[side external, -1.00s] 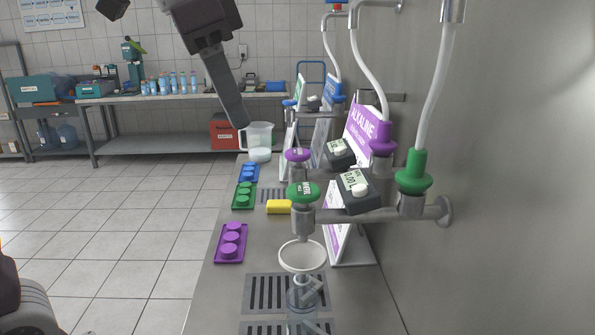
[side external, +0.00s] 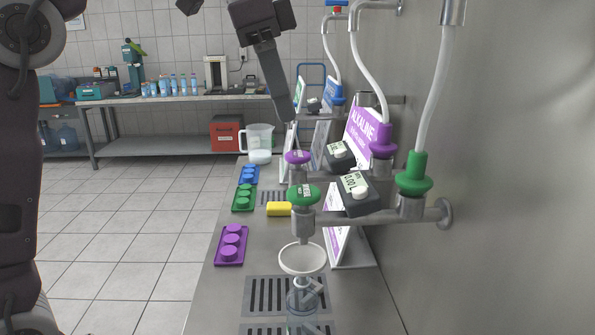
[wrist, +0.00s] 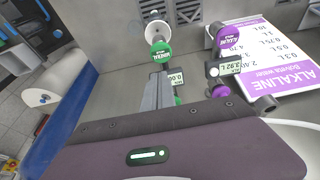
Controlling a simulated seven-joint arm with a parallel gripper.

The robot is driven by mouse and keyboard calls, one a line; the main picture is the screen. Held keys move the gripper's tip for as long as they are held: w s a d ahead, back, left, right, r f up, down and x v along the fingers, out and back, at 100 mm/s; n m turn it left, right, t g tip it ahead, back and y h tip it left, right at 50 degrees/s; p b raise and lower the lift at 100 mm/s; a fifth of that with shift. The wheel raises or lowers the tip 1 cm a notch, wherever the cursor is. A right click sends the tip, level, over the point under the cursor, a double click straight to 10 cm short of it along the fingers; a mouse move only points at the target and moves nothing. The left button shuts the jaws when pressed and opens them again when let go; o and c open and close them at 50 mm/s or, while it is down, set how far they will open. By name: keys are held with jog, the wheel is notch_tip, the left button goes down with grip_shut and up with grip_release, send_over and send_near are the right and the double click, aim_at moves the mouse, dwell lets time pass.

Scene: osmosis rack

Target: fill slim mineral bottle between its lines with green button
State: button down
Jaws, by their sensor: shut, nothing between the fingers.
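The green button labelled MINERAL (side external: 304,194) sits on top of the nearest tap, with a small meter (side external: 357,192) beside it. It also shows in the wrist view (wrist: 161,52). A clear slim bottle (side external: 302,301) stands below this tap, under a white ring (side external: 302,258). The bottle's lines and water level cannot be made out. My gripper (side external: 288,118) is shut and empty, above and beyond the green button in the side view. In the wrist view its fingertips (wrist: 161,78) appear close to the green button; contact cannot be told.
A purple-topped ALKALINE tap (side external: 298,157) stands behind the mineral tap. The steel wall (side external: 500,200) bounds the right.

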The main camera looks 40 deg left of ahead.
aim_at(298, 192)
jog(key=x, duration=1)
jog(key=shift+s+a+f, duration=0.1)
jog(key=shift+s+a, duration=0.25)
jog(key=shift+f, duration=0.5)
jog(key=shift+f, duration=0.1)
jog(key=shift+f, duration=0.85)
jog(key=shift+a+f, duration=0.1)
jog(key=shift+f, duration=0.05)
dwell(5.0)
